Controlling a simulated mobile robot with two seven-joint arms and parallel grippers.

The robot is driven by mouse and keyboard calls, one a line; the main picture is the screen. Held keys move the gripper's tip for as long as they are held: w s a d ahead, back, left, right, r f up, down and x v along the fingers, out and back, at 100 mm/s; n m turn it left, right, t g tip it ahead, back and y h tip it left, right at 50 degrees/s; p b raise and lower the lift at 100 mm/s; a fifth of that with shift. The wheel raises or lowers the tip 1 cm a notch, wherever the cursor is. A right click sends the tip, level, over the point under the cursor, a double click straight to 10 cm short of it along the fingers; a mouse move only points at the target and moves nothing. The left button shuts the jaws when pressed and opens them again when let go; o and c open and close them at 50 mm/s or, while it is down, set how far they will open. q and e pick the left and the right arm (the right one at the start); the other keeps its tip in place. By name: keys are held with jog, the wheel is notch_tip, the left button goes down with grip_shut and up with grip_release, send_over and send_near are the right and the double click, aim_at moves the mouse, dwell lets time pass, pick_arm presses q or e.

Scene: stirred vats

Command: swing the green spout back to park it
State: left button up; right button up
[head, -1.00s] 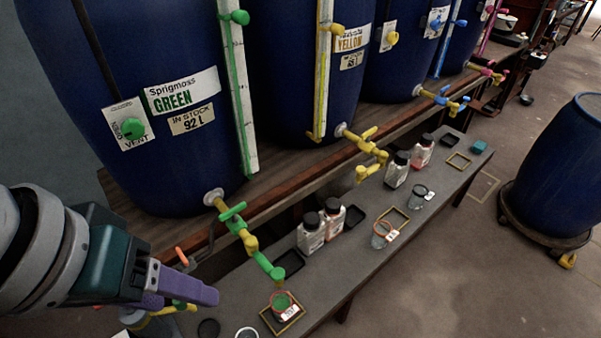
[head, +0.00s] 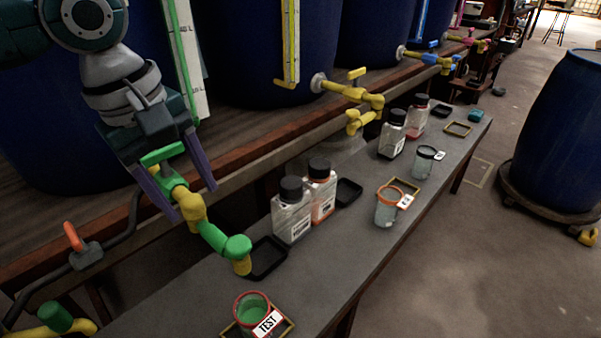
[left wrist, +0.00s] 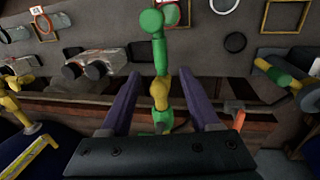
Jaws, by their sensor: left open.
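The green spout (head: 214,236) is a green arm on a yellow joint, with a yellow outlet at its tip. It reaches out over the bench's back edge. The green tap handle (head: 161,154) is behind it. My left gripper (head: 195,205) is open, its purple fingers on either side of the yellow joint. In the left wrist view the spout (left wrist: 159,50) runs up between the open fingers (left wrist: 160,75); I cannot tell whether they touch it. A glass jar of green liquid (head: 250,309) stands in a frame on the bench, apart from the spout tip. My right gripper is not in view.
An orange-handled valve (head: 85,252) is left of the gripper. Yellow spout (head: 360,98) is farther right.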

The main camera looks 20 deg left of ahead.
aim_at(215, 236)
pick_arm(q)
jog(key=f+b, duration=0.1)
jog(key=f, duration=0.2)
jog(key=w+f+b, duration=0.1)
jog(key=f, duration=0.2)
jog(key=f+b, duration=0.2)
jog(key=f, duration=0.1)
jog(key=shift+w+d+f, duration=0.35)
jog(key=shift+d+f, duration=0.05)
jog(key=shift+c, duration=0.2)
grip_shut()
dwell(0.8)
